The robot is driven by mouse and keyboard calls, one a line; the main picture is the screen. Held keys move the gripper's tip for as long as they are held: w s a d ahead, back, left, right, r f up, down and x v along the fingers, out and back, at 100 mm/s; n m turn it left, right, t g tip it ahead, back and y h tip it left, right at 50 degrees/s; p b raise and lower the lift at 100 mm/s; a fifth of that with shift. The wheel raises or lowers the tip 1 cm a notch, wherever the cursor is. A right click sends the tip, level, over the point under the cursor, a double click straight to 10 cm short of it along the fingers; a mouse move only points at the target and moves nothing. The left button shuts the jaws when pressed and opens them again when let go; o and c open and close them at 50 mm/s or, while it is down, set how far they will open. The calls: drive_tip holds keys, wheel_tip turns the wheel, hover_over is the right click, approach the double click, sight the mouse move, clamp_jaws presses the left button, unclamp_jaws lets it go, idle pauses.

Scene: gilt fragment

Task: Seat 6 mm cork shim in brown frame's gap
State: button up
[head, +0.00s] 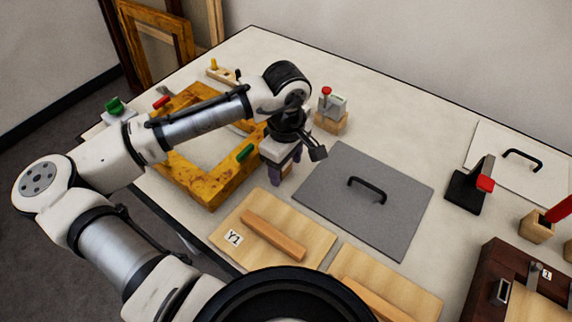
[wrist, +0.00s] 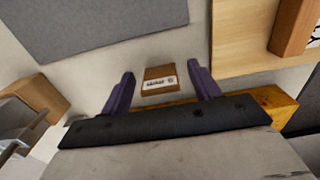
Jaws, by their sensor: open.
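A small brown block with a white label, which looks like the cork shim (wrist: 152,72), lies on the table in the wrist view. The label is too small to read surely. My gripper (wrist: 160,72) is open, its two purple fingers on either side of the block with gaps to both. In the head view my gripper (head: 286,170) points down just right of the yellow-brown frame (head: 200,191). That frame lies flat on the table, partly covered by my arm, and its gap cannot be made out. Its edge also shows in the wrist view (wrist: 277,97).
A grey plate with a black handle (head: 340,215) lies right of my gripper. A wooden board marked Y1 (head: 232,213) lies in front. A wooden block with a grey, red-topped device (head: 331,119) stands behind.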

drive_tip(key=c, duration=1.1)
drive_tip(key=shift+r, duration=0.1)
wheel_tip(320, 180, up, 20)
drive_tip(key=shift+b, duration=0.7)
